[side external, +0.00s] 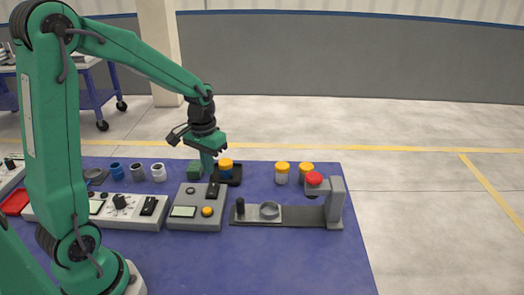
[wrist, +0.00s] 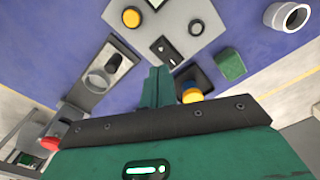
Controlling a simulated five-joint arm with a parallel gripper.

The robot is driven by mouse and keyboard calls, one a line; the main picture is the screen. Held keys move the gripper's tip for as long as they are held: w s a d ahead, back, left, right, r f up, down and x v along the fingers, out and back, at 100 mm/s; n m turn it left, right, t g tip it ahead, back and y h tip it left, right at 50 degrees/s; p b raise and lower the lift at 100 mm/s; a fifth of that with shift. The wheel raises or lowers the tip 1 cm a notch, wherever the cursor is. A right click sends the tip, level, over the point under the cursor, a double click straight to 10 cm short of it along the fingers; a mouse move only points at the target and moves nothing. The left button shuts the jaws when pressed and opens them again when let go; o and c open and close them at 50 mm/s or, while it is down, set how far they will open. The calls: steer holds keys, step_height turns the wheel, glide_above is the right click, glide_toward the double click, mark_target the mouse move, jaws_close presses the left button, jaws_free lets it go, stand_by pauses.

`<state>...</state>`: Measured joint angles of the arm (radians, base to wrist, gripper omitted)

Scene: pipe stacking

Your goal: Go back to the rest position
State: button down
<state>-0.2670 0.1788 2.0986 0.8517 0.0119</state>
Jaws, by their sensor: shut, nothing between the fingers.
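My gripper (side external: 208,166) hangs above the blue work table (side external: 265,262), pointing down, its green fingers shut and empty. In the wrist view the fingers (wrist: 157,85) are together. Below and just right of them is a black tray (side external: 234,181) with a blue piece topped in orange-yellow (side external: 226,166). That piece also shows in the wrist view (wrist: 192,96), partly hidden by the gripper body. Blue (side external: 117,172), grey (side external: 137,172) and white (side external: 158,172) pipe pieces stand left of the gripper. Whether the fingertips touch anything below is unclear.
A green block (side external: 194,171) stands close by the fingers. A grey control box (side external: 197,208) with an orange button sits in front. A grey fixture (side external: 336,203) with a red knob (side external: 314,179) stands right. Two orange-capped white jars (side external: 282,174) (side external: 306,171) stand behind it. The table front is clear.

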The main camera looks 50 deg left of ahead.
steer(key=s+d+r+m+t, duration=0.3)
steer(key=s+d+r+t, duration=0.2)
steer(key=s+d+r, duration=0.4)
steer(key=shift+s+d+r, duration=0.35)
steer(key=shift+s+r, duration=1.6)
steer(key=shift+s, duration=0.15)
